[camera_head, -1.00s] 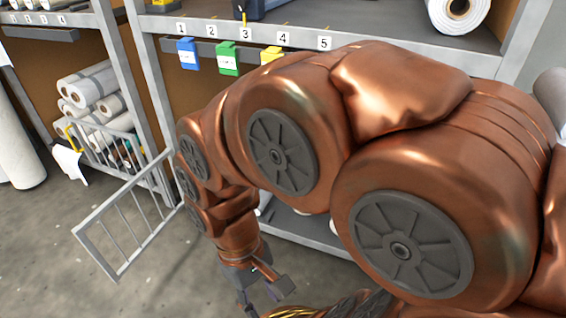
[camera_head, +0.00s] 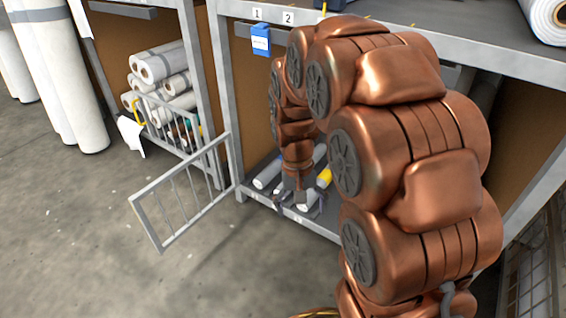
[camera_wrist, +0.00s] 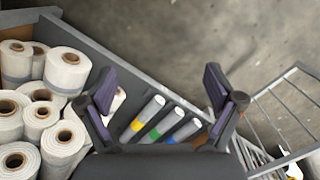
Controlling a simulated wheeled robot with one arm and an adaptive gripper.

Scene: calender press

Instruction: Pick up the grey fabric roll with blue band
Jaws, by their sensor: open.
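The grey fabric roll with blue band (camera_wrist: 187,131) lies in the wrist view as the rightmost of three slim rolls side by side. Its blue band shows near its lower end. Next to it lie a roll with a green band (camera_wrist: 160,127) and one with a yellow band (camera_wrist: 140,121). My gripper (camera_wrist: 158,92) is open and empty, its two fingers spread either side of the slim rolls in the picture. In the head view my gripper (camera_head: 299,197) hangs at the front of the bottom shelf; I cannot tell its height above the rolls. No blue band is distinguishable there.
Thick rolls (camera_wrist: 38,115) are stacked left of my gripper in the wrist view. An open barred gate (camera_head: 186,195) juts out left of the shelf. A blue tag (camera_head: 261,40) hangs above.

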